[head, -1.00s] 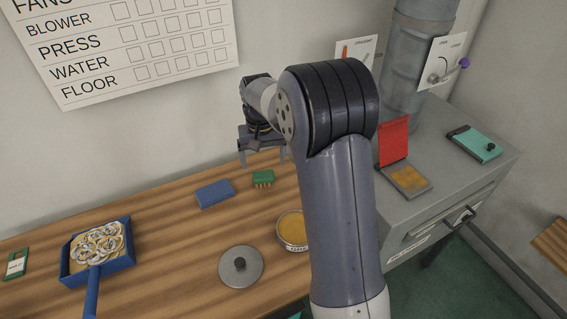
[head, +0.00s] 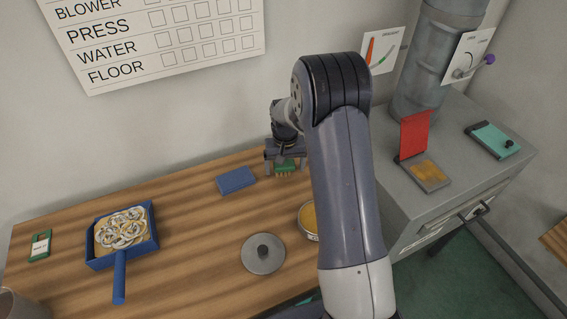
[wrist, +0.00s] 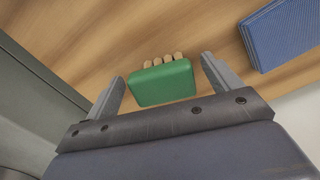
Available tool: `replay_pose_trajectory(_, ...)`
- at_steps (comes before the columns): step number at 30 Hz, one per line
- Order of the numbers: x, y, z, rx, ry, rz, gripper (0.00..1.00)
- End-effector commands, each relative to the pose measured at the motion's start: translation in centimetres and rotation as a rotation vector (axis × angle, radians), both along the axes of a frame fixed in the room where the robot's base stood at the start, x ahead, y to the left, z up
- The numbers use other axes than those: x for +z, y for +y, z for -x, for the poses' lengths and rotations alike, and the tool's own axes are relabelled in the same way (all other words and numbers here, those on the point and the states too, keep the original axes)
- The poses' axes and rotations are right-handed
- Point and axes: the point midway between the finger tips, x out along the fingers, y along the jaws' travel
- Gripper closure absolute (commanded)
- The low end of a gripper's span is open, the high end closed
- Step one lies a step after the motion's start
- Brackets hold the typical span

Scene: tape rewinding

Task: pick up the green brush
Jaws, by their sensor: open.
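The green brush (wrist: 162,84) lies on the wooden bench, with its pale bristle tufts showing along one side. In the head view the brush (head: 286,166) is partly hidden by my gripper (head: 285,168), which is right over it. In the wrist view my gripper (wrist: 164,78) is open, with one finger on each side of the brush. Small gaps show between the fingers and the brush, and it is not held. I cannot tell the exact height of the fingertips above the bench.
A blue block (head: 236,181) lies left of the brush, and it also shows in the wrist view (wrist: 285,35). A round lid (head: 263,254) and an open tin (head: 309,219) are nearer. A blue dustpan (head: 152,222) holds rings. A grey cabinet (head: 385,190) stands at right.

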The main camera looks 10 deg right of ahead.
Motion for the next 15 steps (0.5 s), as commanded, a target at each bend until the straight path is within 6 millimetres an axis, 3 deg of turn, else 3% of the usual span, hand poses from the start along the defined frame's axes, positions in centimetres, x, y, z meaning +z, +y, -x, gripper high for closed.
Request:
replay_pose_trajectory(8, -0.26, 0.04, -0.03, 0.0, -0.002, 0.0, 0.15)
replay_pose_trajectory(15, -0.28, 0.04, -0.03, 0.001, -0.001, 0.0, 0.34)
